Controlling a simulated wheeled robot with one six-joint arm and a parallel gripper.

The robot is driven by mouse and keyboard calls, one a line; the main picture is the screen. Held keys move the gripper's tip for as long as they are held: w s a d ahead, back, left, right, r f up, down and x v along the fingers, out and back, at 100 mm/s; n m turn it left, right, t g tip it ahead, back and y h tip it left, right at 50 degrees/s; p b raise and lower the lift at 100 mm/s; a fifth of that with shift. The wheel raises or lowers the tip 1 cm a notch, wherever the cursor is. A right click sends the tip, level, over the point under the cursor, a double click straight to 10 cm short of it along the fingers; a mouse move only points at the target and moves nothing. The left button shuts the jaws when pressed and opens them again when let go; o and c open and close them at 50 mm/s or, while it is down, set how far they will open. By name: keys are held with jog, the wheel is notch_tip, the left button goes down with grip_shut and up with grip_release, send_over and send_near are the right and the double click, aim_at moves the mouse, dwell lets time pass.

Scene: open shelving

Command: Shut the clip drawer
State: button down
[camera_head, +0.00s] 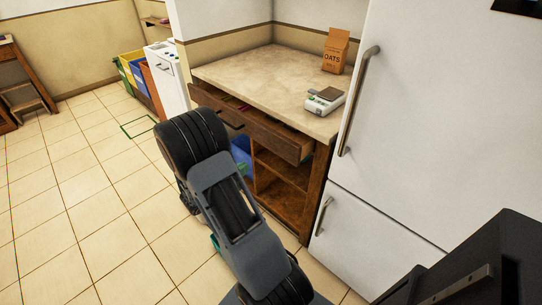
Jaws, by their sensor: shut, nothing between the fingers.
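A brown wooden drawer (272,132) under the counter stands partly pulled out. A dark gap shows between its front and the counter edge, with a small pink item (243,107) in it. Clips cannot be made out. A dark handle (231,122) is on the drawer front. My dark arm rises from the bottom of the view and covers part of the cabinet's left side. My gripper cannot be made out; it is hidden behind the arm links. Whether the arm touches the drawer cannot be told.
The counter (262,70) holds an oats bag (335,50) and a small white scale (325,100). Open shelves (282,183) with a blue bin (241,153) are below the drawer. A white fridge (430,120) stands close on the right. Tiled floor (75,200) is clear on the left.

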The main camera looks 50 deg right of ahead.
aim_at(275, 146)
jog(key=shift+n, duration=0.3)
jog(key=d, duration=0.4)
jog(key=s+d, duration=0.1)
jog(key=d, duration=0.9)
jog(key=shift+s+f+b, duration=0.15)
jog(key=shift+f+b, duration=0.05)
jog(key=shift+b, duration=0.1)
